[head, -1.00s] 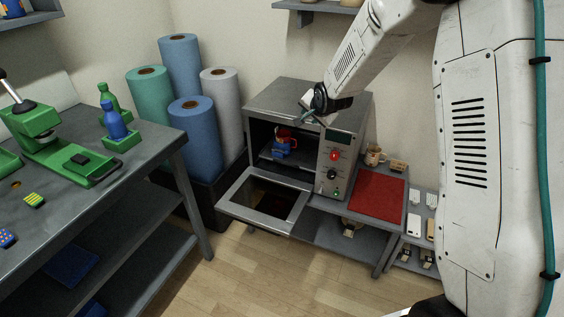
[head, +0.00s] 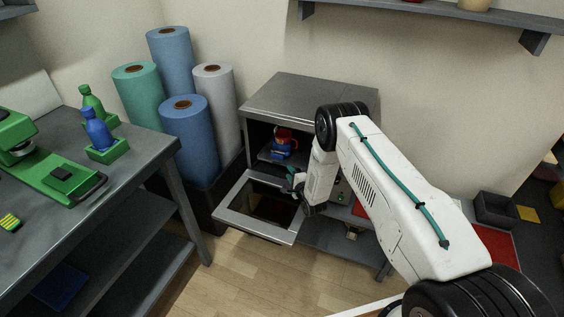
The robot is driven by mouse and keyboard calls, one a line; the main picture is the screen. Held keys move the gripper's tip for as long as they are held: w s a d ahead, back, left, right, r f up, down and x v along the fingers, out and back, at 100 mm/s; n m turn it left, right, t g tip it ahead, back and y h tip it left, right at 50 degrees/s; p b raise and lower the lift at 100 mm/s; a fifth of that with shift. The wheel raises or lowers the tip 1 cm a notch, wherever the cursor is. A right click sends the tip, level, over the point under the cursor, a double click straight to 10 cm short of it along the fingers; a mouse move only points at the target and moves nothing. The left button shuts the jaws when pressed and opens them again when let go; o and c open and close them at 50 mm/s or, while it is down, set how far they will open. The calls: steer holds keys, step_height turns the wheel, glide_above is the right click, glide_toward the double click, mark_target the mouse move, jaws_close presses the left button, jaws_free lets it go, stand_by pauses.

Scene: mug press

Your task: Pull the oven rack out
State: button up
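The grey oven (head: 310,97) stands against the back wall with its door (head: 232,208) folded down open. Inside, the dark oven rack (head: 266,155) is seen only in part. A red and blue mug-like object (head: 283,142) sits on it. My gripper (head: 291,180) is low in front of the oven's opening, above the open door and near the right side of the opening. Its fingers are small and partly hidden by my wrist, so whether they are open or touch the rack cannot be told. My arm covers most of the oven's control panel.
Rolls of blue, green and white material (head: 188,125) stand left of the oven. A grey workbench (head: 130,165) with a green press (head: 50,165) and bottles is at the left. A wall shelf (head: 440,14) is above right. The wooden floor (head: 235,268) in front is clear.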

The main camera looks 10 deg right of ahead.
mark_target(283, 165)
steer(key=x, duration=0.7)
steer(key=shift+w+a, duration=0.25)
steer(key=shift+w, duration=0.1)
jaws_close()
